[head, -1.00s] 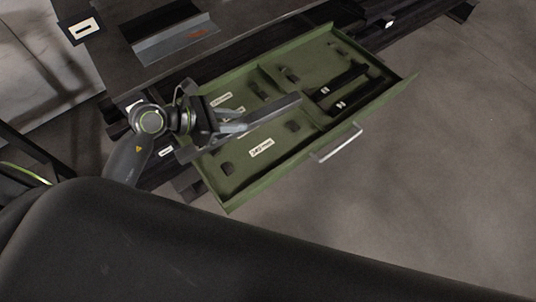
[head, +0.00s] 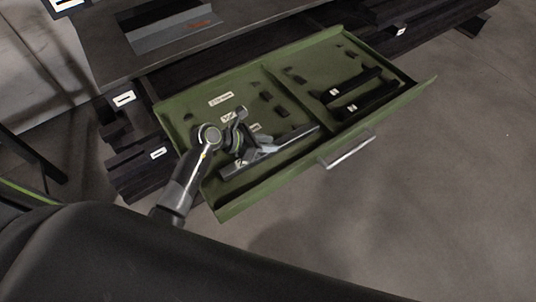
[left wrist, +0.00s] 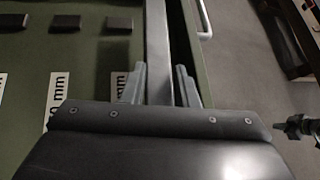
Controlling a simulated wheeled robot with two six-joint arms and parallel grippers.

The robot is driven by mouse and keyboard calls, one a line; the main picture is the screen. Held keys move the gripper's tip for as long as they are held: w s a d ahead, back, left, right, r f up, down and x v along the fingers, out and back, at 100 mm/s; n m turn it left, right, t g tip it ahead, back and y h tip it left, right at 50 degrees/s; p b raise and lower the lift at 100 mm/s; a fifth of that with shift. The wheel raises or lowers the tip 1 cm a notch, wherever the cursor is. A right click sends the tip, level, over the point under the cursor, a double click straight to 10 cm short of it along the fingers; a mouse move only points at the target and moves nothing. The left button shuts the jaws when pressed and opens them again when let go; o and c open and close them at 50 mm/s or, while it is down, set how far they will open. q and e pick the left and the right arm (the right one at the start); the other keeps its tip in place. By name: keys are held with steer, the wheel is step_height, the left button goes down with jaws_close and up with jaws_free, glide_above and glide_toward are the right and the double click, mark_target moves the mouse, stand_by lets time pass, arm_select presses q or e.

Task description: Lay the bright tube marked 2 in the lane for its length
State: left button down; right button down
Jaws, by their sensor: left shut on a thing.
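A bright grey metal tube (head: 283,146) is in my left gripper (head: 246,160), over the left compartment of the open green drawer (head: 228,206). It lies along the front wall, low in the drawer; I cannot tell if it touches the floor. A white mark shows near its left end, but I cannot read it. In the left wrist view the tube (left wrist: 157,45) runs between the two fingers (left wrist: 160,88), just left of the green front wall (left wrist: 183,50). Lane labels (head: 220,99) lie on the drawer floor; one wrist-view label (left wrist: 57,92) ends in "mm". My right gripper is not in view.
Two black tubes (head: 367,98) lie in the drawer's right compartment. Small black blocks (left wrist: 119,24) stand on the drawer floor. A metal handle (head: 347,150) sticks out in front. A dark worktop with a grey tray (head: 175,38) is behind. Bare floor lies right of the drawer.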

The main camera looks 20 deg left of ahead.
mark_target(228, 171)
arm_select(q)
step_height(228, 171, down, 4)
steer(key=shift+f+b, duration=0.2)
steer(key=shift+b, duration=0.15)
steer(key=shift+f, duration=0.3)
steer(key=c, duration=1.1)
jaws_free()
steer(key=shift+f, duration=0.15)
steer(key=v, duration=1.2)
